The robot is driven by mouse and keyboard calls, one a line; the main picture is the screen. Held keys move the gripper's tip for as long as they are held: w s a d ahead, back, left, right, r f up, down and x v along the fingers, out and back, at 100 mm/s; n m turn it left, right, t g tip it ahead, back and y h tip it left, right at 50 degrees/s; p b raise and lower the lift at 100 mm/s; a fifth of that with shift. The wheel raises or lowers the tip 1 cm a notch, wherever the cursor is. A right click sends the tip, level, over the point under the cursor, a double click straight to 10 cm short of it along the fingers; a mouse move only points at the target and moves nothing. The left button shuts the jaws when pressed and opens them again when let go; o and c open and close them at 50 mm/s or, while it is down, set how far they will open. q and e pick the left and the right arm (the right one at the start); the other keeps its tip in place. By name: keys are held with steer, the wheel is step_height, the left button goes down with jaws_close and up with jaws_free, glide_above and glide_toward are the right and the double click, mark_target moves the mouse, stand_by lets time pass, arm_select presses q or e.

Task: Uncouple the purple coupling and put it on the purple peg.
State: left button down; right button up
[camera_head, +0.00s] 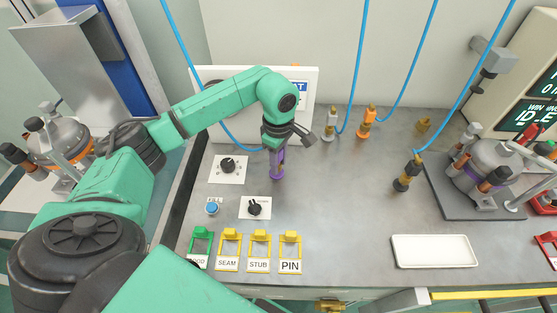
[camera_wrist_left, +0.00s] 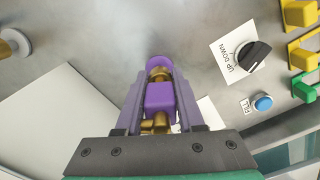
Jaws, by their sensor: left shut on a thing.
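My left gripper (camera_head: 277,172) points down over the bench, left of the middle in the head view. It is shut on the purple coupling (camera_wrist_left: 159,97), whose purple body with brass-coloured parts shows between the fingers in the left wrist view. A blue hose (camera_head: 222,122) hangs from above and passes behind the arm toward this gripper. A rounded purple edge (camera_wrist_left: 158,61) shows beyond the fingertips; I cannot tell whether it belongs to the purple peg. The peg is not clearly visible, so its contact with the coupling cannot be told. My right gripper is not in view.
Grey (camera_head: 331,125), orange (camera_head: 367,122) and black (camera_head: 406,174) couplings carry blue hoses. A compressor (camera_head: 494,162) stands at right, another (camera_head: 62,140) at left. Knob panels, a blue button (camera_head: 212,208) and labelled switches lie in front. A white tray (camera_head: 435,251) is front right; mid-bench is clear.

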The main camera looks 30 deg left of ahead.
arm_select(q)
steer(key=shift+c, duration=2.2)
jaws_free()
step_height(320, 180, up, 10)
steer(key=shift+f+b, duration=0.1)
steer(key=shift+b, duration=0.75)
step_height(320, 180, up, 5)
steer(key=shift+f+p, duration=0.1)
steer(key=shift+p, duration=0.45)
steer(key=shift+f, duration=0.15)
